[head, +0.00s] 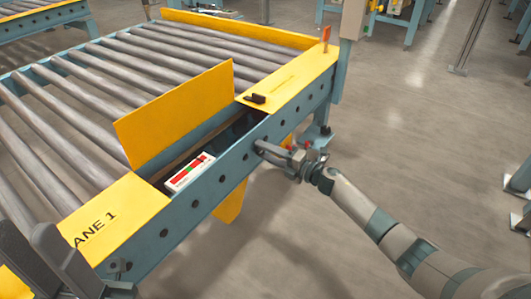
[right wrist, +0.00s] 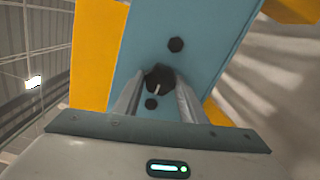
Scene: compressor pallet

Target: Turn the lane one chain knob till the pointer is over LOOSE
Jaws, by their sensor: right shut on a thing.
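The chain knob (right wrist: 158,76) is a black round knob on the blue side rail in the right wrist view, with a short light mark on its face. My right gripper (right wrist: 158,100) is shut on it, one finger on each side. In the head view my right gripper (head: 262,150) meets the outside of the rail and hides the knob.
A yellow cover flap (head: 185,115) stands raised beside the slot. Grey rollers (head: 110,75) fill the conveyor behind it. A yellow plate (head: 115,220) marked LANE 1 is at the near end. A small black part (head: 254,98) sits on the far yellow plate. Open floor lies right.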

